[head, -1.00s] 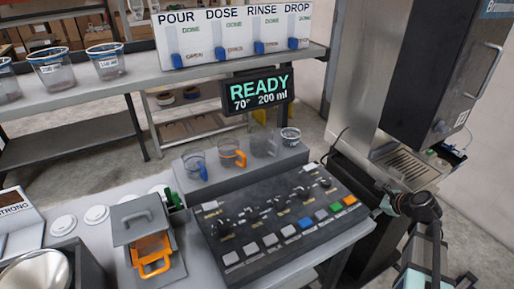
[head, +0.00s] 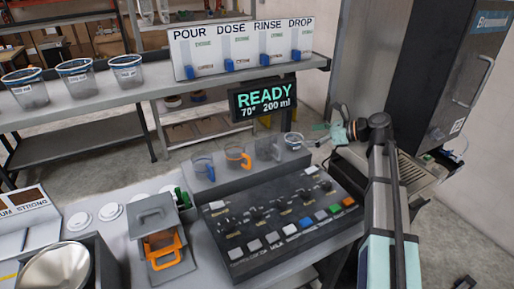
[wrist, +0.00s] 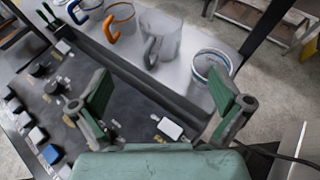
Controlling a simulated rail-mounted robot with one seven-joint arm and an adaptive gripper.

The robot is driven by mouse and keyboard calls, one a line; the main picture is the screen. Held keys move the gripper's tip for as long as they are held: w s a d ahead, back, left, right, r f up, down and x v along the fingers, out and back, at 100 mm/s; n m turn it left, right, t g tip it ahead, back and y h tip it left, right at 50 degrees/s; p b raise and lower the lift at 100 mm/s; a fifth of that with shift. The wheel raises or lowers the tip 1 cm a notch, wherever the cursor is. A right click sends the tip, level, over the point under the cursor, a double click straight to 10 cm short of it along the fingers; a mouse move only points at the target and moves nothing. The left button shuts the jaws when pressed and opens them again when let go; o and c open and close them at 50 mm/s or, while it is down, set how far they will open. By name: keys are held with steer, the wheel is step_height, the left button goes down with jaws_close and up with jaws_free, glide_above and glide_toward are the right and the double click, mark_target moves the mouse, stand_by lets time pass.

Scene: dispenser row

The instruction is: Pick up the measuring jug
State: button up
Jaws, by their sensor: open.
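Three clear handled jugs stand upright in a row on the raised ledge (head: 222,182) behind the control panel. They are a blue-handled jug (head: 203,168), an orange-handled jug (head: 236,158) and a grey-handled jug (head: 267,149). I cannot tell which one is the measuring jug. In the wrist view the grey-handled jug (wrist: 158,40) stands beyond my fingers, with the orange-handled jug (wrist: 122,18) to its left. My gripper (wrist: 160,92) is open and empty. In the head view my gripper (head: 322,134) is right of the row, apart from the jugs.
A small blue-rimmed tub (head: 293,141) ends the row, nearest my gripper. The control panel (head: 285,222) lies in front. The READY sign (head: 263,101) stands behind. Dispensers (head: 243,50) and several blue-rimmed cups (head: 76,80) occupy the rear shelf. A machine (head: 420,75) stands right.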

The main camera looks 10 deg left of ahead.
steer(key=p, duration=0.3)
glide_toward(269, 140)
steer(key=a, duration=0.1)
steer(key=s+a, duration=0.1)
steer(key=s+a+r, duration=0.1)
steer(key=a, duration=0.1)
steer(key=shift+s+a, duration=0.1)
steer(key=shift+s, duration=0.1)
steer(key=p+x, duration=0.2)
steer(key=x, duration=0.2)
steer(key=shift+w+a, duration=0.1)
steer(key=shift+a, duration=0.1)
steer(key=shift+w+a+f, duration=0.1)
steer(key=shift+a+f, duration=0.15)
steer(key=c, duration=1.1)
